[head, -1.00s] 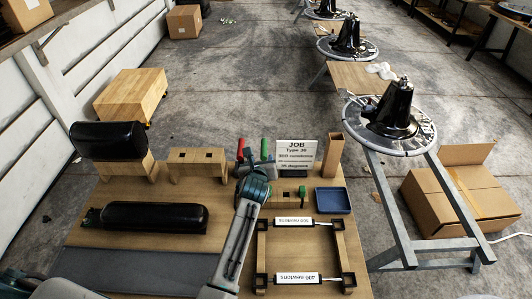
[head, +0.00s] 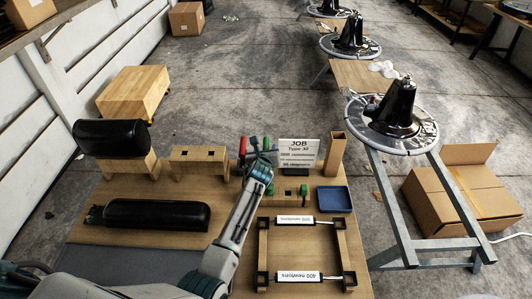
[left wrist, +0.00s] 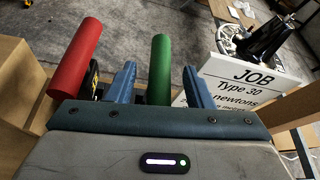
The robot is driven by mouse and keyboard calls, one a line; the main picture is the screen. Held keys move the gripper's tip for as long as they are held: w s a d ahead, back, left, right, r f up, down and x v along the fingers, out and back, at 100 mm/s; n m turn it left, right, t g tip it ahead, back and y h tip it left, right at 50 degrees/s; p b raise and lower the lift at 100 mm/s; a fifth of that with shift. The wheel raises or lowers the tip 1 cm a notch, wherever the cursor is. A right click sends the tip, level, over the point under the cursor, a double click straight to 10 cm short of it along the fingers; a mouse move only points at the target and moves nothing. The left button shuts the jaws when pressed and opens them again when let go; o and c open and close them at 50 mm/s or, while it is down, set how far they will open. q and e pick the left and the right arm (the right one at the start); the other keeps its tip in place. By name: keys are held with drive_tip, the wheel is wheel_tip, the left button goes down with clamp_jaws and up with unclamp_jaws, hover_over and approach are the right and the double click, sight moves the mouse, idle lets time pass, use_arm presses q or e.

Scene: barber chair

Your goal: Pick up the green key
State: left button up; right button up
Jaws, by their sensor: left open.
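The green key (head: 266,144) stands upright behind the wooden blocks, left of the job sign. In the left wrist view it is a green cylinder (left wrist: 159,68) between the two blue fingers of my left gripper (left wrist: 160,85). The fingers are open, with a gap visible on its right side; contact on the left cannot be told. The red key (head: 242,147) stands to the left, outside the fingers, and also shows in the left wrist view (left wrist: 76,58). In the head view my left gripper (head: 263,154) partly hides the green key's lower part. My right gripper is not in view.
The job sign (head: 298,152) stands close right of the keys, near an upright wooden box (head: 335,154). A blue tray (head: 334,199), a wooden frame (head: 348,250) and black cushions (head: 155,214) are also on the table.

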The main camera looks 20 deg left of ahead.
use_arm(q)
clamp_jaws()
drive_tip(key=shift+r, duration=0.1)
